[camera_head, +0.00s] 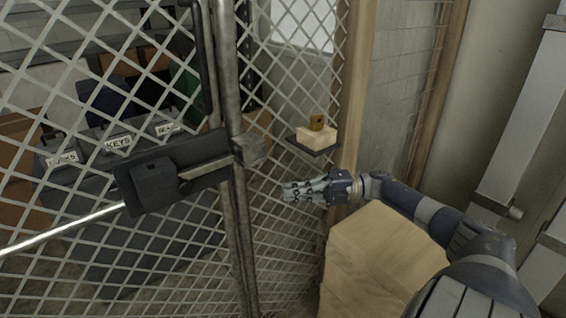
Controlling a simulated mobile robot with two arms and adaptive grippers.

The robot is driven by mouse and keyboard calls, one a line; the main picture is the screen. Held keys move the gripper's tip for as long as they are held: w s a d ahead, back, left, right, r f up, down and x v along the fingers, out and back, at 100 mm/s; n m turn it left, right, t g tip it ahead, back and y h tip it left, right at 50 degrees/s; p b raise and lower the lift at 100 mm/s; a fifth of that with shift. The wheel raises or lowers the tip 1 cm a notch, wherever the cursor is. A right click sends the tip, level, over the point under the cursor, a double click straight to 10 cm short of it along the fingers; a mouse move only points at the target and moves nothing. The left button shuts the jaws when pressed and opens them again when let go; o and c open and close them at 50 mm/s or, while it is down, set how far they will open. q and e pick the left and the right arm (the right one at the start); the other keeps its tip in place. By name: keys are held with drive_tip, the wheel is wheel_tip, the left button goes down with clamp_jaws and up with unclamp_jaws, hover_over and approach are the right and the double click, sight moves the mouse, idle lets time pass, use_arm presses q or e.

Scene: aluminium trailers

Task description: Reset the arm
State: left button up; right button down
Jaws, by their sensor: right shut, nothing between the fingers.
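My right gripper (303,191) is shut and empty. It points left, in front of the wire mesh, with its arm (420,207) coming in from the lower right. It is to the right of a dark latch box (155,185) on the mesh gate (90,240) and appears apart from it. My left gripper is not in view.
A wooden box-like block (375,265) stands below my right arm. A small dark shelf (315,149) holds a pale block (316,134) with a brass padlock-like piece (317,122). Labelled grey bins (115,165) are behind the mesh. A light bar (65,228) reaches the latch from the left.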

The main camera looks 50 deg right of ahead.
drive_tip(key=w+a+f+m+t+h, duration=0.3)
drive_tip(key=a+f+m+t+h, duration=0.1)
drive_tip(key=a+f+m+h, duration=1.1)
drive_tip(key=s+a+f+m+g, duration=0.2)
drive_tip(key=s+a+m+g, duration=0.25)
drive_tip(key=s, duration=0.35)
drive_tip(key=s+a+f+m+g+y, duration=0.1)
drive_tip(key=s+a+f+m+g, duration=0.3)
drive_tip(key=s, duration=0.5)
drive_tip(key=s+a+f+m+g, duration=0.1)
drive_tip(key=s+a+m+g, duration=0.3)
drive_tip(key=s, duration=0.4)
wheel_tip(320, 180, down, 24)
drive_tip(key=s+a+r+n+p, duration=0.1)
drive_tip(key=n+p, duration=0.1)
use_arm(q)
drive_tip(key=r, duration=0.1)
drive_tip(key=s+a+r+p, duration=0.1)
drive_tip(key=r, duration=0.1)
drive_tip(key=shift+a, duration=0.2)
use_arm(e)
drive_tip(key=s+d+f+g, duration=0.2)
drive_tip(key=s+f, duration=1.3)
drive_tip(key=s, duration=0.2)
drive_tip(key=shift+s+d+f, duration=0.25)
drive_tip(key=shift+d, duration=0.15)
